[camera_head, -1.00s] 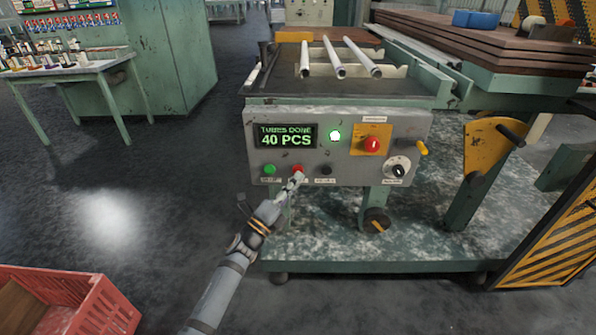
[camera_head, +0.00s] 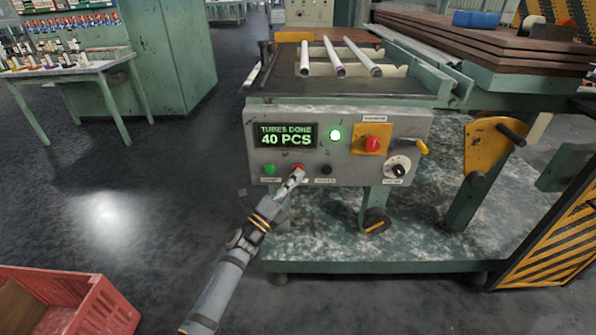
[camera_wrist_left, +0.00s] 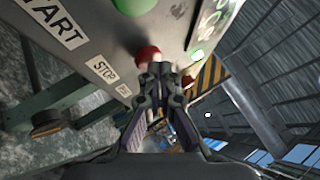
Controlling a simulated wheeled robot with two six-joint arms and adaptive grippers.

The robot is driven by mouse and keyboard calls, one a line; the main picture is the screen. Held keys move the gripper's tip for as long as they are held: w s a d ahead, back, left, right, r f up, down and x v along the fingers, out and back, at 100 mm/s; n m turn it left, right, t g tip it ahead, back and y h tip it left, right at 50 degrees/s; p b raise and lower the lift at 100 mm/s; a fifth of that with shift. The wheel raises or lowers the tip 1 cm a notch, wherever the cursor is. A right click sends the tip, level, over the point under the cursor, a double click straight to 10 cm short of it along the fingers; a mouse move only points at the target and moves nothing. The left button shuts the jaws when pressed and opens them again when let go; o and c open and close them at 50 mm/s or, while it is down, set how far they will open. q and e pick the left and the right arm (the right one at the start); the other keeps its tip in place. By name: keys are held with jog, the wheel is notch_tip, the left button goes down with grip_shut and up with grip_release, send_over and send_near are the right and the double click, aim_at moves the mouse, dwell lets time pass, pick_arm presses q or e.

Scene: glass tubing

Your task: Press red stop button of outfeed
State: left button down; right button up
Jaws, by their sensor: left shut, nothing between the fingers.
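The outfeed control panel (camera_head: 340,174) is a grey box with a display (camera_head: 286,135) reading "TUBES DONE 40 PCS". The red stop button (camera_head: 297,168) sits on its lower row, right of the green start button (camera_head: 269,169). In the left wrist view the red button (camera_wrist_left: 147,53) is just beyond the fingertips, beside the STOP label (camera_wrist_left: 104,69). My left gripper (camera_head: 297,177) is shut and empty, its tips at the red button and partly covering it. I cannot tell whether they touch. My right gripper is not in view.
A larger red button on a yellow plate (camera_head: 372,145) and a black knob (camera_head: 398,168) are on the panel's right. Glass tubes (camera_head: 338,58) lie above the panel. A red crate (camera_head: 70,303) stands at lower left.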

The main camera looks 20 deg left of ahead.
pick_arm(q)
jog(key=shift+w+a, duration=0.1)
jog(key=shift+w, duration=0.2)
jog(key=shift+s, duration=0.1)
dwell(0.4)
jog(key=shift+s+d, duration=0.25)
jog(key=shift+s, duration=0.6)
jog(key=s, duration=0.2)
jog(key=s+d+p, duration=0.1)
jog(key=s, duration=0.1)
jog(key=shift+s+d, duration=0.2)
jog(key=shift+s, duration=0.2)
